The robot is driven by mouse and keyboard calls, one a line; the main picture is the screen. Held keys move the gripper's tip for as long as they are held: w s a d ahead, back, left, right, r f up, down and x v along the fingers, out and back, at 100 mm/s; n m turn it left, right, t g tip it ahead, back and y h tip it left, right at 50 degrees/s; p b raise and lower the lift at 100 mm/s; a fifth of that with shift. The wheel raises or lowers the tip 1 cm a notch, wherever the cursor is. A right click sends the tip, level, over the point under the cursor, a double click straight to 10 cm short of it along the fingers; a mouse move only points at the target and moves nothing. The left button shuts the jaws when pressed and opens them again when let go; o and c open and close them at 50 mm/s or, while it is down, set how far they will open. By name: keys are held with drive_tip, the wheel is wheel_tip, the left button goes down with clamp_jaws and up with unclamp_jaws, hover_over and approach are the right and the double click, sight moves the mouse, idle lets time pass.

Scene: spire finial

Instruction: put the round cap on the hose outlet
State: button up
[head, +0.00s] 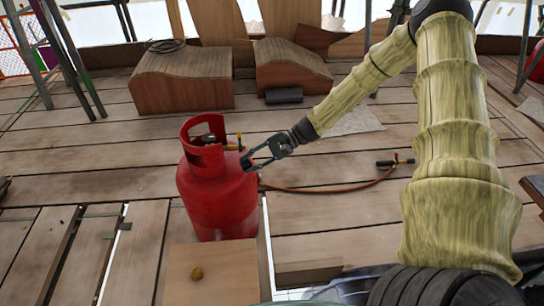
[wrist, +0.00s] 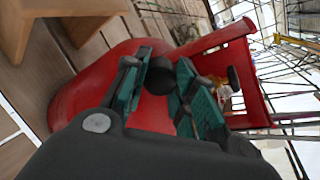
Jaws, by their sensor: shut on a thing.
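My gripper (head: 254,160) is at the right side of the red gas cylinder (head: 218,205), beside its collar. In the wrist view, the green fingers of my gripper (wrist: 160,85) are shut on a dark round piece, which looks like the round cap (wrist: 160,74). The red cylinder (wrist: 90,75) is behind it. A brass fitting (wrist: 217,88) with a dark knob shows inside the collar opening. In the head view, a brass-coloured fitting (head: 233,148) sticks out at the collar. I cannot tell which part is the hose outlet, or whether the cap touches anything.
An orange hose (head: 330,190) runs right from the cylinder to a torch (head: 395,162) on the plank floor. Wooden boxes (head: 180,85) stand behind. The planks to the right are mostly clear.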

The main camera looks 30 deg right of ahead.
drive_tip(key=w+d+m+t+y+b, duration=0.2)
drive_tip(key=d+t+b, duration=0.3)
drive_tip(key=d+b, duration=0.4)
drive_tip(key=shift+w+d+r+m+b, duration=0.3)
drive_tip(key=shift+w+d+m, duration=0.1)
drive_tip(key=shift+d+m, duration=0.25)
drive_tip(key=shift+a+f, duration=0.1)
drive_tip(key=b+x, duration=0.3)
drive_tip(key=x, duration=0.2)
drive_tip(key=shift+w+a, duration=0.25)
drive_tip(key=shift+s+a+r+p, duration=0.1)
drive_tip(key=shift+r+p, duration=0.1)
drive_tip(key=shift+p, duration=0.35)
idle(2.0)
drive_tip(key=shift+a, duration=0.45)
idle(0.6)
